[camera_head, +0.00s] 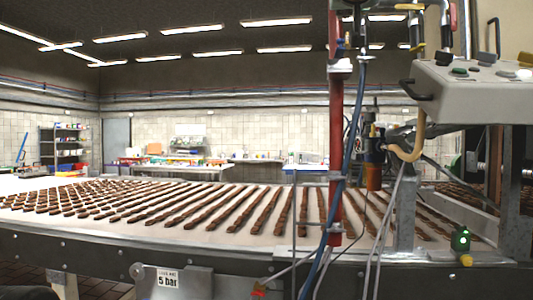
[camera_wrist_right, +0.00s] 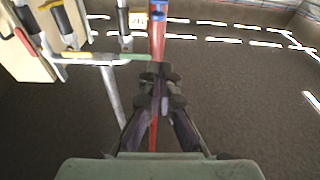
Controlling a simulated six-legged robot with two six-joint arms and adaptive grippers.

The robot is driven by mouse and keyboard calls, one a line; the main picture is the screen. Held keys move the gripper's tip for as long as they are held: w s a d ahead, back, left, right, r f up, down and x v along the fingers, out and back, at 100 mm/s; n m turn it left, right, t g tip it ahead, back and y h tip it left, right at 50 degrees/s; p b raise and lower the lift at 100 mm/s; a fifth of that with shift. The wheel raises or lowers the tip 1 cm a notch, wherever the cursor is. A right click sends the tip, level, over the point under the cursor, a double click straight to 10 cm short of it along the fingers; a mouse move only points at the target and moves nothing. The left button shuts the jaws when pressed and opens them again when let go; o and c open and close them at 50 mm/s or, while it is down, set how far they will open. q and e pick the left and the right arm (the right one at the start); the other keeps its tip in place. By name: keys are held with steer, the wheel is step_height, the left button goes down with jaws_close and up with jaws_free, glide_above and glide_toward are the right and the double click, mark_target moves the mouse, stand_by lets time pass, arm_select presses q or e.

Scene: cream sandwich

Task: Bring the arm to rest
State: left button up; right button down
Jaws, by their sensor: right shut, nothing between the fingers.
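My right gripper (camera_wrist_right: 160,76) is in the wrist view, its two dark fingers drawn together at the tips with nothing between them. A red upright pole (camera_wrist_right: 156,40) shows behind the fingertips; I cannot tell the gap between them. In the head view I cannot clearly pick out the right gripper among the pipes and cables. My left gripper is in neither view.
A wide conveyor (camera_head: 225,182) with rows of brown bars crosses the head view. The red pole (camera_head: 335,130), hoses and a grey control box (camera_head: 470,95) with handles stand at the right. A dark ceiling with lights fills most of the wrist view.

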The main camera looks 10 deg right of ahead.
steer(key=w+a+f+n+g+y, duration=0.1)
steer(key=w+a+f+n+y, duration=0.15)
steer(key=f, duration=0.65)
steer(key=w+a+f+n+y, duration=0.1)
steer(key=w+f+n+y, duration=0.15)
steer(key=f, duration=0.55)
steer(key=w+a+f+n+g+y, duration=0.15)
steer(key=w+f, duration=0.25)
steer(key=f, duration=0.5)
steer(key=s+d+f+m+g, duration=0.1)
steer(key=s+f+g, duration=0.1)
steer(key=f, duration=1.4)
steer(key=s+f+m+g, duration=0.1)
steer(key=s+f+g, duration=0.15)
steer(key=f, duration=1.35)
steer(key=s+d+f+m+g, duration=0.1)
steer(key=s+f+g, duration=0.2)
steer(key=s+f, duration=0.8)
steer(key=s+d+f+g, duration=0.2)
steer(key=s+f, duration=0.8)
steer(key=f, duration=0.4)
steer(key=s+f+g, duration=0.3)
steer(key=s+f, duration=0.3)
steer(key=s, duration=0.8)
steer(key=s+f+m+g+h, duration=0.1)
steer(key=s+f+g, duration=0.3)
steer(key=s, duration=1)
steer(key=shift+s+d+f, duration=0.35)
steer(key=shift+f, duration=0.55)
